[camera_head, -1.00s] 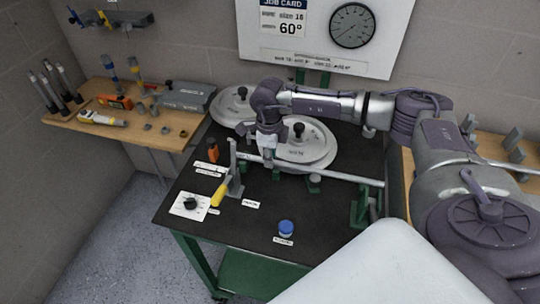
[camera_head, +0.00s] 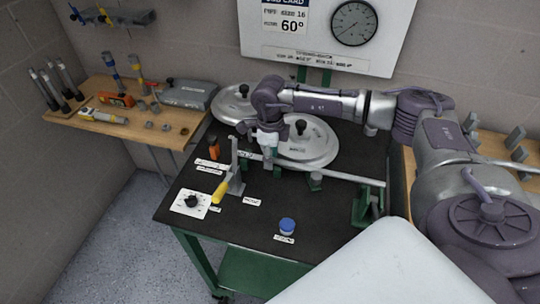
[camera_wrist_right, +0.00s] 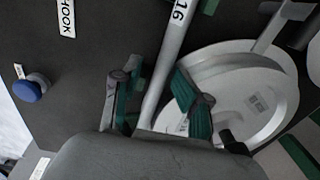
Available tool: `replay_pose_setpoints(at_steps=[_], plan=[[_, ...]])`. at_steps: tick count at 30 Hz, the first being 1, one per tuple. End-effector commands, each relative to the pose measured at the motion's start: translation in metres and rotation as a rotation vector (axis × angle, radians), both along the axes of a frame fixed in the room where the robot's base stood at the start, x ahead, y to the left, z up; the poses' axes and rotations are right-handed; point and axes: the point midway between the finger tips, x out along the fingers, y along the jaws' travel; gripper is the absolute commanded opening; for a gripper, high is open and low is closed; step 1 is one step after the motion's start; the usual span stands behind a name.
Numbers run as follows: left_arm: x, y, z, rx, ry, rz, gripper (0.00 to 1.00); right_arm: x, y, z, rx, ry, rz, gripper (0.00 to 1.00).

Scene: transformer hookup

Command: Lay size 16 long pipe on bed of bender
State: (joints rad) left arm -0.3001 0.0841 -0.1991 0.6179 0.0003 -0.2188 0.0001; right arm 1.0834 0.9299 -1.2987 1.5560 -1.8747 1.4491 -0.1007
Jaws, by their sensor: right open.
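The long pipe (camera_head: 340,177) is grey and lies across the bender bench, its right end at a green support (camera_head: 366,204). In the right wrist view, the pipe (camera_wrist_right: 172,48) carries a label reading 16. My right gripper (camera_head: 267,153) is over the pipe's left part. In the wrist view, its two green-padded fingers (camera_wrist_right: 155,80) are apart, one on each side of the pipe, with visible gaps. The round grey bender plate (camera_head: 318,150) is behind the pipe. The exact contact under the pipe's left end is hidden. My left gripper is not in view.
A yellow-handled lever (camera_head: 220,191) stands near the pipe's left end. A blue cap (camera_head: 287,225) and a white dial plate (camera_head: 190,203) are at the bench front. A wooden side table (camera_head: 150,130) holds tools at left.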

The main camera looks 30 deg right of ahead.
Motion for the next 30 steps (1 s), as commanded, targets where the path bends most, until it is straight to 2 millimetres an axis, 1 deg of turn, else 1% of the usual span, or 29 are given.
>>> replay_pose_setpoints(at_steps=[1,5,9,15,18,21,30], plan=[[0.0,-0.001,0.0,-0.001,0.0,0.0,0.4,0.001,-0.002,0.007,-0.004,-0.003,-0.004,0.47],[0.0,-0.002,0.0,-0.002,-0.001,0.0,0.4,0.002,-0.001,0.029,-0.003,-0.008,-0.004,0.47],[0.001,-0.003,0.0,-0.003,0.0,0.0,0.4,0.001,0.002,0.06,-0.001,-0.008,-0.001,0.47],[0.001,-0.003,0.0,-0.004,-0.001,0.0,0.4,0.001,0.004,0.098,0.0,-0.008,0.001,0.47],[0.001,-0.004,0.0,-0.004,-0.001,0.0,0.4,0.001,0.005,0.109,0.0,-0.006,0.002,0.47],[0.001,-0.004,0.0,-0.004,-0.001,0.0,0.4,0.0,0.005,0.116,0.0,-0.005,0.002,0.47],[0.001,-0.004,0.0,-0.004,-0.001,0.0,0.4,0.0,0.005,0.118,0.0,-0.004,0.002,0.47]])
